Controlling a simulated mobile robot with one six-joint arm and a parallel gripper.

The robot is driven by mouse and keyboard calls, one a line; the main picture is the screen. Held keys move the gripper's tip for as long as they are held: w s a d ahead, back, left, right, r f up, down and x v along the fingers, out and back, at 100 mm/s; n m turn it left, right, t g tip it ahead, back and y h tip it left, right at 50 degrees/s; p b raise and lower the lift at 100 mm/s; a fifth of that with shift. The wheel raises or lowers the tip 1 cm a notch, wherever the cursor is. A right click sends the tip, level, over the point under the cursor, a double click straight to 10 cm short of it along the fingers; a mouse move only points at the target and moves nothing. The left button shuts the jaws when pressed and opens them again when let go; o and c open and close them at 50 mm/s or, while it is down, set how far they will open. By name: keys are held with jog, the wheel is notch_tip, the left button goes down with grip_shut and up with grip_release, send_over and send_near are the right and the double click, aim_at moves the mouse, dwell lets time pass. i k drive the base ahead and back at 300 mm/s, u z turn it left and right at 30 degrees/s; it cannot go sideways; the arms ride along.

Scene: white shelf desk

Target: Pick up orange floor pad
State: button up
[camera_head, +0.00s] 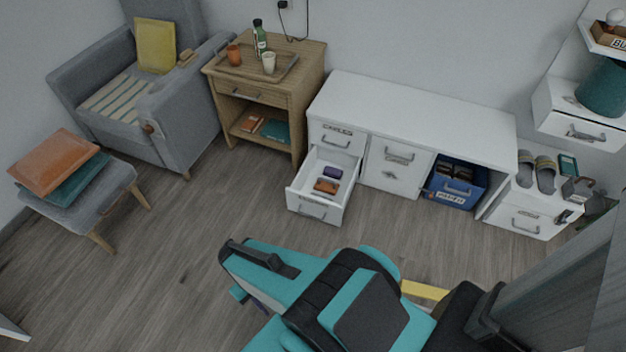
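The orange floor pad (55,162) is a flat, square orange cushion. It lies at the far left on top of a teal pad (78,184), which rests on a grey footstool (112,195) with wooden legs. The orange pad covers most of the teal one and overhangs the stool's left side. My teal and black arm fills the bottom middle, well to the right of the stool and apart from the pad. I cannot make out two fingertips on my arm, so the state of my gripper is unclear. Nothing is seen held.
A grey armchair (185,125) stands behind the stool. A wooden side table (313,75) holds a tray with a bottle and cups. An open drawer (318,210) of the white low cabinet (420,105) juts into the room. The wooden floor between my arm and the stool is clear.

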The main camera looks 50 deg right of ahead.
aim_at(322, 185)
jog(key=i, duration=1.25)
jog(key=z, duration=0.05)
